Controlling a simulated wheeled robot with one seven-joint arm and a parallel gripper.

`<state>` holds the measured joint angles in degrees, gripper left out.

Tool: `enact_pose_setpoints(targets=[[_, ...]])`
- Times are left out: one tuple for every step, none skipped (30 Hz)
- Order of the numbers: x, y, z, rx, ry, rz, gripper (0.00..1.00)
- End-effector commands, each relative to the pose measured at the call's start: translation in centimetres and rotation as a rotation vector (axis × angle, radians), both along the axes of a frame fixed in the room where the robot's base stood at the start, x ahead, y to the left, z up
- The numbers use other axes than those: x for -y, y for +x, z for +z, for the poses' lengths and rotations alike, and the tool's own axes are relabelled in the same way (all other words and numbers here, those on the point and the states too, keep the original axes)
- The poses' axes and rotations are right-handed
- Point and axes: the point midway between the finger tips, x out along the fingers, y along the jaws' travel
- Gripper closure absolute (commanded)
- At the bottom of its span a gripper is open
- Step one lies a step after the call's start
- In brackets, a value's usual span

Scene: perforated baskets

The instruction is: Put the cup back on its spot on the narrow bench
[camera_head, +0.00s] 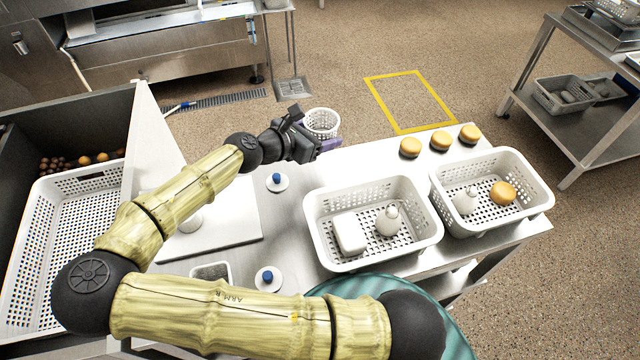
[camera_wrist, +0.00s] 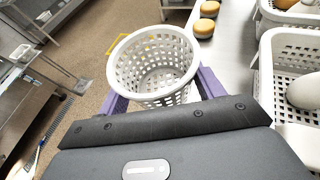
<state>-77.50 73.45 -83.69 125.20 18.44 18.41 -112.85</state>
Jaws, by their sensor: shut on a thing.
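The white perforated cup (camera_head: 321,120) is held upright or nearly so by my gripper (camera_head: 318,146), close to the back edge of the steel bench (camera_head: 350,160). In the wrist view the cup (camera_wrist: 155,62) fills the middle, open side up and empty, with the purple fingers of my gripper (camera_wrist: 164,92) on either side of it. The fingers are shut on the cup. Its base is partly hidden, so I cannot tell whether it touches anything. No marked spot for the cup shows on the bench.
Two white baskets (camera_head: 316,225) (camera_head: 540,190) stand on the bench, holding bottles, a white block and a bun. Several buns (camera_head: 440,140) sit along the back edge. Blue-knobbed white pieces (camera_head: 277,183) lie left of the baskets. A yellow floor outline (camera_head: 385,100) is behind.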

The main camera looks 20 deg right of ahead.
Motion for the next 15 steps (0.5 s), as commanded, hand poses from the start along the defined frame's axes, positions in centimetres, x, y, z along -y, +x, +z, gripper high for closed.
enact_pose_setpoints(targets=[[-0.4, -0.5, -0.6, 0.002, -0.002, -0.022, 0.54], [-0.5, -0.8, -0.6, 0.000, -0.002, -0.035, 0.54], [-0.6, -1.1, -0.5, 0.000, -0.002, -0.052, 0.54], [-0.6, -1.3, -0.4, -0.001, -0.001, -0.061, 0.54], [-0.7, -1.4, -0.4, 0.000, -0.001, -0.067, 0.54], [-0.7, -1.5, -0.3, -0.001, 0.000, -0.073, 0.54], [-0.7, -1.6, -0.2, -0.001, 0.000, -0.076, 0.54], [-0.7, -1.6, -0.2, -0.002, -0.001, -0.077, 0.54], [-0.7, -1.6, -0.1, -0.002, -0.001, -0.078, 0.54], [-0.7, -1.6, -0.1, -0.002, -0.001, -0.078, 0.54], [-0.7, -1.6, -0.1, -0.002, -0.001, -0.077, 0.54], [-0.7, -1.6, -0.1, -0.002, -0.001, -0.077, 0.54], [-0.7, -1.6, -0.1, -0.002, -0.001, -0.077, 0.54], [-0.7, -1.6, -0.1, -0.002, -0.001, -0.077, 0.54], [-0.7, -1.6, -0.2, -0.003, -0.001, -0.077, 0.54]])
